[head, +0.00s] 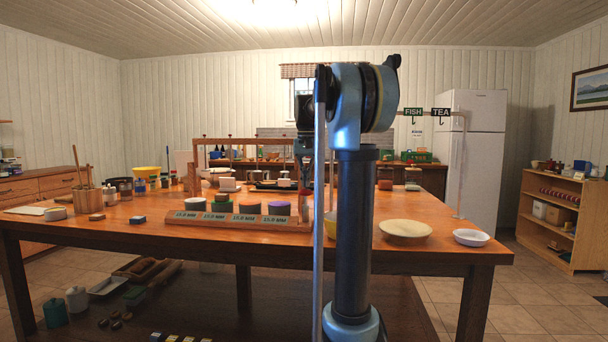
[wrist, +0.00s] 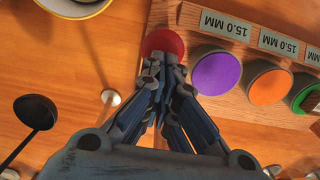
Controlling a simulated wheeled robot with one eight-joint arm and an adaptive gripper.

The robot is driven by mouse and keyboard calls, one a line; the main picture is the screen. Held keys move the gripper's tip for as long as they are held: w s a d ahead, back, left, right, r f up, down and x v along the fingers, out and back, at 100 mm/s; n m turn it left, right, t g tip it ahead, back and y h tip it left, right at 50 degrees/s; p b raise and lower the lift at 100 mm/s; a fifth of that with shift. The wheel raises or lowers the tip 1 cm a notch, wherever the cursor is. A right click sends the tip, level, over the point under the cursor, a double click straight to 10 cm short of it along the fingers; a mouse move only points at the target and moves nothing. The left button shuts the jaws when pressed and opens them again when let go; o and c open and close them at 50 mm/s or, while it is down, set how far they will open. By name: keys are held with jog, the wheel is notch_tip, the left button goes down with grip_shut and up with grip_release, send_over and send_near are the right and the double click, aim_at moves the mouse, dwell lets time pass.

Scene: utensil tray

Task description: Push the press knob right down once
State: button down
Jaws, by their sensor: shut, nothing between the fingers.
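A red round knob (wrist: 164,41) shows in the wrist view, at the end of the wooden block (wrist: 190,17) and beside its purple-topped cylinder (wrist: 215,73). My gripper (wrist: 162,62) is shut and empty. Its fingertips overlap the knob's near edge in the picture; I cannot tell whether they touch it. In the head view my gripper (head: 305,182) hangs over the table at the right end of the labelled block (head: 235,221).
A yellow bowl (wrist: 75,6) and a black ladle (wrist: 36,112) lie to the left in the wrist view. An orange-topped cylinder (wrist: 270,86) follows the purple one. A pale bowl (head: 405,229) and a white dish (head: 471,237) stand at the table's right front.

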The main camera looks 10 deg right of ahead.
jog(key=shift+f, duration=0.3)
jog(key=shift+f, duration=1.4)
notch_tip(320, 180, up, 14)
dwell(0.6)
